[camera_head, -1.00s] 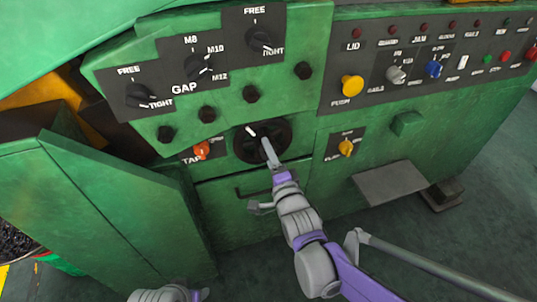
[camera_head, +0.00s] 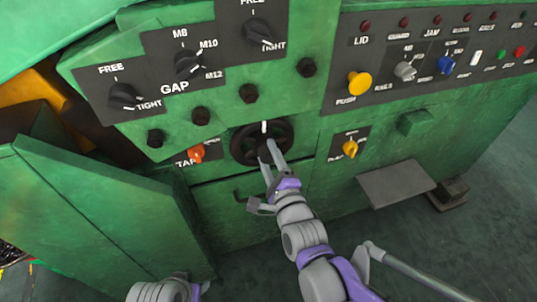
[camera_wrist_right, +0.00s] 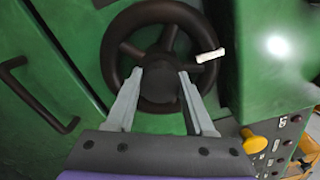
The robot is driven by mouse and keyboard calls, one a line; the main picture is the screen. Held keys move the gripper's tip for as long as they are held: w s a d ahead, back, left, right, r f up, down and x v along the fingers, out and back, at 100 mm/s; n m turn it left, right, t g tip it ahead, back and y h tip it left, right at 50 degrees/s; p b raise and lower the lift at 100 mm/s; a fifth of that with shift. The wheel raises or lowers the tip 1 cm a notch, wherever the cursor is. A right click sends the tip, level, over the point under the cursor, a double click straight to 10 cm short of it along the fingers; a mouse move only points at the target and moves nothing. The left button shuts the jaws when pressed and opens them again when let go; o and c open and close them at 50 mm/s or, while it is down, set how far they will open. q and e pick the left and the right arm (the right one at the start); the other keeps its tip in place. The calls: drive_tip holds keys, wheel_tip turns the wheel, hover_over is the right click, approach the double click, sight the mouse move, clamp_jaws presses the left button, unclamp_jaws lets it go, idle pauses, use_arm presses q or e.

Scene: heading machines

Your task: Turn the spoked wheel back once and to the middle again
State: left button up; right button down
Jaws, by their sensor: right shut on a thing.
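The black spoked wheel (camera_head: 287,131) sits on the green machine front, with its white mark (camera_head: 264,127) at the top of the rim in the head view. In the right wrist view the wheel (camera_wrist_right: 112,45) fills the upper middle, its white mark (camera_wrist_right: 210,55) at the right of the rim. My right gripper (camera_head: 268,147) is shut on the wheel's hub, one finger on each side in the right wrist view (camera_wrist_right: 161,92). My left gripper (camera_head: 197,289) shows only partly at the bottom edge; its fingers cannot be made out.
An orange knob (camera_head: 197,153) is left of the wheel and a yellow knob (camera_head: 350,149) right of it. A dark handle (camera_head: 240,197) sits below. A green panel (camera_head: 90,205) juts out at left, and a grey step (camera_head: 396,184) sticks out at right.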

idle(0.3)
drive_tip(key=shift+c, duration=1.3)
unclamp_jaws()
drive_tip(key=p+v, duration=0.2)
drive_tip(key=v, duration=0.9)
drive_tip(key=shift+w, duration=0.1)
